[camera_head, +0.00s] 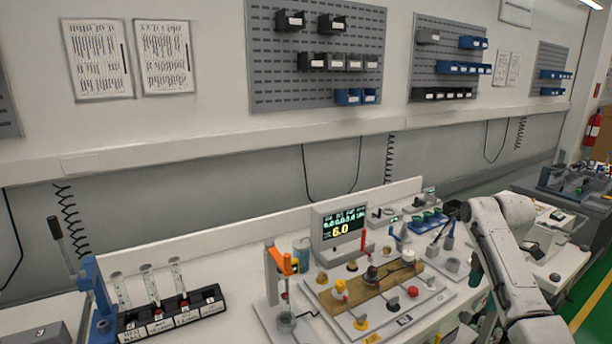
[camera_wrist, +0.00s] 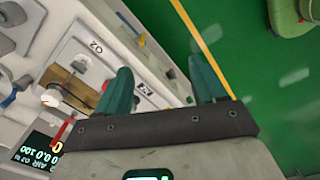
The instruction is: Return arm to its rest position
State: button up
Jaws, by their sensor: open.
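My gripper (camera_wrist: 160,66) shows in the wrist view with its two teal fingers spread apart and nothing between them. It hangs over the edge of the cart, with the green floor below on the right. In the head view my white arm (camera_head: 508,262) is bent at the right side, beside the cart's right part. The gripper itself is mostly hidden behind the arm there.
The cart top carries a monitor (camera_head: 341,229) reading 6.0, a panel of knobs (camera_head: 352,318), an orange clamp stand (camera_head: 281,262) and a black rack (camera_head: 172,312) of syringes.

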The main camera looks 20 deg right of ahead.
jog(key=s+a+f+m, duration=0.2)
jog(key=a+f, duration=0.4)
jog(key=a, duration=0.3)
jog(key=s+a+f+m+y, duration=0.1)
jog(key=a+f+m, duration=0.1)
jog(key=a+f, duration=0.5)
jog(key=s+a+f+m, duration=0.2)
jog(key=a+f, duration=0.2)
jog(key=a, duration=0.7)
jog(key=s+a+m, duration=0.4)
jog(key=s, duration=0.6)
jog(key=s+a+m+h, duration=0.1)
jog(key=s+a+m, duration=0.2)
jog(key=s, duration=0.8)
jog(key=shift+s+a+f+m+t, duration=0.3)
jog(key=shift+a+m+t, duration=0.1)
jog(key=shift+a, duration=0.4)
